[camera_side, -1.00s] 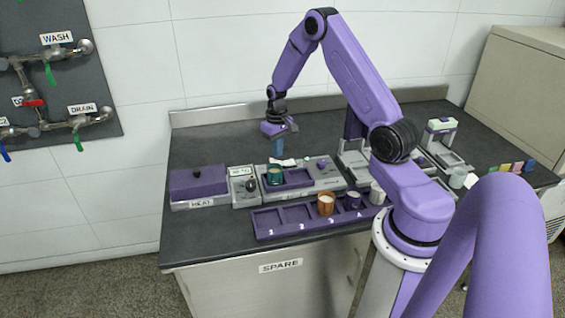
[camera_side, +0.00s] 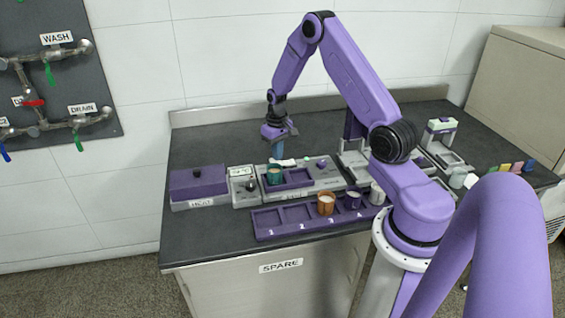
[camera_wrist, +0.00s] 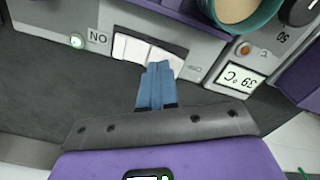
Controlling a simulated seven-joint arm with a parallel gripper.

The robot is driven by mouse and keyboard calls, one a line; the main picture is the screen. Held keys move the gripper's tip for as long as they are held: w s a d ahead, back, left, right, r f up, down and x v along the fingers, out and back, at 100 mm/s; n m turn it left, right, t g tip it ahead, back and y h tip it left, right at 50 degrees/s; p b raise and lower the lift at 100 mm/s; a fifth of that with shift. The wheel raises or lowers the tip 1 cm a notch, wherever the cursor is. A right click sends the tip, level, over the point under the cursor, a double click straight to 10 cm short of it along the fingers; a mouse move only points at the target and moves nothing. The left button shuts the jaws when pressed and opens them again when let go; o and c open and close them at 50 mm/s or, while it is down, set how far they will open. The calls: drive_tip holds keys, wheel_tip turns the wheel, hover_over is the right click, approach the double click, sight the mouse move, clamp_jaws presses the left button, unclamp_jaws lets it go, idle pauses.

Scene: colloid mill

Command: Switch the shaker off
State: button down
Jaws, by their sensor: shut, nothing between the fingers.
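The shaker (camera_side: 325,178) is a grey unit on the bench with a purple tray on top holding a dark green cup (camera_side: 274,175). A lit green lamp (camera_wrist: 76,41) sits beyond the ON label. My gripper (camera_wrist: 158,68) has its blue fingers together and empty, over the right part of the switch, hiding some of it. I cannot tell whether they touch it. My gripper (camera_side: 278,156) also shows behind the shaker in the side view.
A grey unit (camera_wrist: 225,82) with a temperature display stands beside the shaker. A purple-lidded box (camera_side: 198,182) is at the left. A purple numbered rack (camera_side: 268,226) with cups lies in front. Bench behind is clear.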

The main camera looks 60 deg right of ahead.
drive_tip(key=shift+f, duration=0.9)
idle(0.4)
drive_tip(key=shift+r, duration=3.55)
